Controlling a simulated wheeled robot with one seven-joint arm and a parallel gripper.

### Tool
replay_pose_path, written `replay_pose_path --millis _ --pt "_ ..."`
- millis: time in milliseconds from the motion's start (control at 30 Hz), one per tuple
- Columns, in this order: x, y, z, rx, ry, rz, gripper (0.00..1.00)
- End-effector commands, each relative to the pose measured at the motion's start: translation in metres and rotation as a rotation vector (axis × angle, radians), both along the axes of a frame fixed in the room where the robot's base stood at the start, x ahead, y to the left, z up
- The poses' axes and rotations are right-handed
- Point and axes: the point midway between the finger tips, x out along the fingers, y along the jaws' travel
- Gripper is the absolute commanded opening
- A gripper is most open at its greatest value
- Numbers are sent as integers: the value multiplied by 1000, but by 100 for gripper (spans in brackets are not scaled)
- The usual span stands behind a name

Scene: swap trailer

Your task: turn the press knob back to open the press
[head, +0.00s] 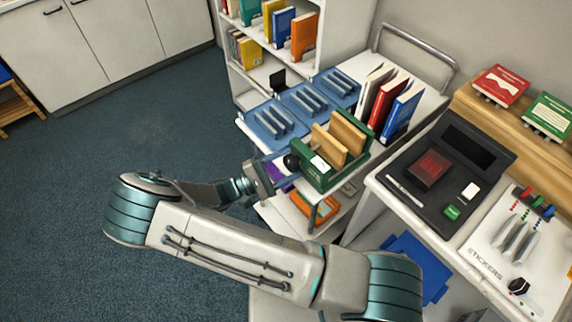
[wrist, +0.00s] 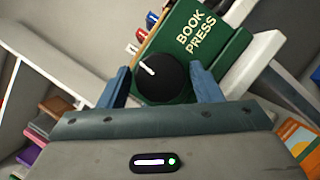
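The green book press (head: 318,178), labelled BOOK PRESS, stands on the front part of the cart top, with tan wooden boards (head: 338,139) upright in it. Its round black knob (head: 291,161) is on the end facing my gripper. In the wrist view the knob (wrist: 160,80) has a white mark pointing to the upper left. My gripper (wrist: 160,82) is open, with one blue finger on either side of the knob. The gaps beside it look very small, and I cannot tell whether either finger touches. I cannot see whether anything is clamped between the boards.
Blue trays (head: 305,99) and upright books (head: 388,100) share the cart top (head: 428,101). A table with a black device (head: 440,165) and a stickers board (head: 513,252) stands to the right. A bookshelf (head: 343,25) is behind.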

Motion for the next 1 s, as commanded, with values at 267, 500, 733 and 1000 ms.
replay_pose_path --millis 267,500,733,1000 --pt "0 0 0 1 -1 0 70" --pt "-6 17 -7 3 -1 2 70" --pt "-22 65 -21 5 -2 3 70" --pt "-38 112 -32 2 -1 1 70"
